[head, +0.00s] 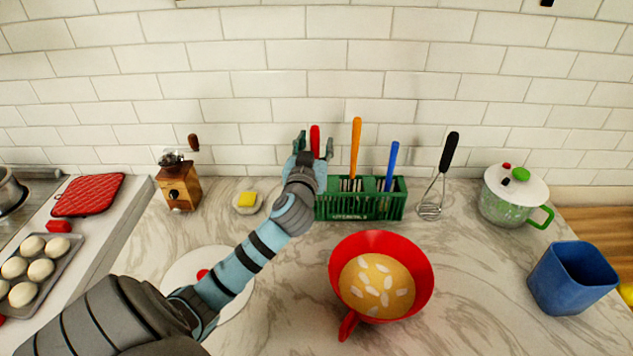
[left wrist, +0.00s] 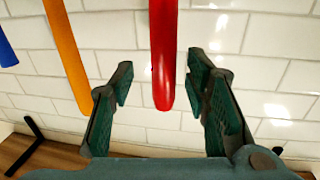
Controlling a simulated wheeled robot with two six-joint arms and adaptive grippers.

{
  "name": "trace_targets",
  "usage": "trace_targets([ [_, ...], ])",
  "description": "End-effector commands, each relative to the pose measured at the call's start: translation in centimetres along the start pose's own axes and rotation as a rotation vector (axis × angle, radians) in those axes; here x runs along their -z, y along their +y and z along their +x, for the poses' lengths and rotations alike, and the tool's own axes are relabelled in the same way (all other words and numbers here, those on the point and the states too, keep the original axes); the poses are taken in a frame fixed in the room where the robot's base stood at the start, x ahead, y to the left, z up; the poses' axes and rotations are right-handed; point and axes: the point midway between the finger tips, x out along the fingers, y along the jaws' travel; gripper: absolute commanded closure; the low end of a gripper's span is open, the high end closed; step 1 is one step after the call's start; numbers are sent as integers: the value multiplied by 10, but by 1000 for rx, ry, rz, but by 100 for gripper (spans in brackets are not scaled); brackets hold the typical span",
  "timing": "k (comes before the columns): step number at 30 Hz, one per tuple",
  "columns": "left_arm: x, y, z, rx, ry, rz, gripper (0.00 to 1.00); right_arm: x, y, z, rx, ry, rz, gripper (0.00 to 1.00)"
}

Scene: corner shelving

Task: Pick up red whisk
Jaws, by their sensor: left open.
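The red whisk (head: 315,140) stands upright at the left end of a green utensil basket (head: 358,207). Only its red handle shows; its lower part is hidden behind my left gripper and wrist. My left gripper (head: 314,147) is open, with one finger on each side of the red handle. In the left wrist view the red handle (left wrist: 163,60) comes down between the two open green fingers of my left gripper (left wrist: 160,92), with gaps on both sides. My right gripper is out of view.
An orange-handled utensil (head: 355,145) and a blue-handled one (head: 391,165) stand in the same basket. A black-handled whisk (head: 442,170) stands to its right. A red pan (head: 419,300) lies in front.

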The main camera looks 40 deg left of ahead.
Motion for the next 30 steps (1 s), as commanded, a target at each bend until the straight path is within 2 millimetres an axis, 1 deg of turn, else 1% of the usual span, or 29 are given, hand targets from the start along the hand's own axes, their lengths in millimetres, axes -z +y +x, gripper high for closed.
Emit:
trace_targets([
  [1,3,-1,9,2,0,0,57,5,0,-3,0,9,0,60],
  [3,2,-1,18,2,0,0,57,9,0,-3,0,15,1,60],
  [9,0,0,21,-1,-1,1,57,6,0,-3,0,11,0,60],
  [10,0,0,21,-1,-1,1,59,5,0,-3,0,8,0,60],
  [15,0,0,20,0,-1,1,86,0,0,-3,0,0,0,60],
  [18,0,-1,20,0,-1,1,100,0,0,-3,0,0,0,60],
  [26,0,-1,20,1,-1,1,100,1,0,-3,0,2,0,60],
  [30,8,-1,20,1,0,0,100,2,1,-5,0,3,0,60],
])
